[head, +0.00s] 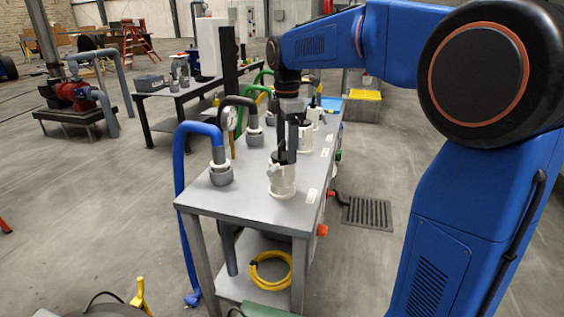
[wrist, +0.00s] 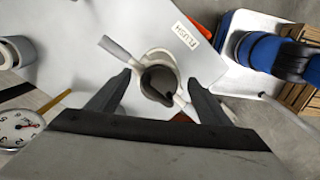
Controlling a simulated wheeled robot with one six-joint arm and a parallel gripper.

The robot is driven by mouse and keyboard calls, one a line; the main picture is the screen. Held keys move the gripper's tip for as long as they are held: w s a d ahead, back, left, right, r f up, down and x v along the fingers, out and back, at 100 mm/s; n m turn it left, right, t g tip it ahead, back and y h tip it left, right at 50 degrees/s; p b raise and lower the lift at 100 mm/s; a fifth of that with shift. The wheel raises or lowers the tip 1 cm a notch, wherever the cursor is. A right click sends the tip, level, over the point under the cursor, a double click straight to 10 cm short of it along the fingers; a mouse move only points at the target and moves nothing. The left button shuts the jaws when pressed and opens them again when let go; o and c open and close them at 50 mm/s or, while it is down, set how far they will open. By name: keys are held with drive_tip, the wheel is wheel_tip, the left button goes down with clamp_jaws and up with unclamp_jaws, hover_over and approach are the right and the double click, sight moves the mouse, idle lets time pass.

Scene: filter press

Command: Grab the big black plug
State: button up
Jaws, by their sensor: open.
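My gripper (head: 286,156) points down over the near end of the grey table (head: 235,200), with its dark fingers apart. A white fitting (head: 282,184) stands on the table under it, beside a "FLUSH" label. In the wrist view the white fitting (wrist: 151,62) lies between my open fingers (wrist: 160,84), its lever arms sticking out to the sides. A dark round shape (wrist: 159,84) shows in its mouth; I cannot tell whether it is the big black plug or a hollow. No other big black plug is clear in view.
A blue hose (head: 181,165) in a grey fitting stands left of the white one. More hoses, white fittings and a pressure gauge (wrist: 18,128) are close by. A yellow hose coil (head: 270,270) lies on the lower shelf. Open floor (head: 120,210) lies left.

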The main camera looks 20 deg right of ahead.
drive_tip(key=c, duration=1.5)
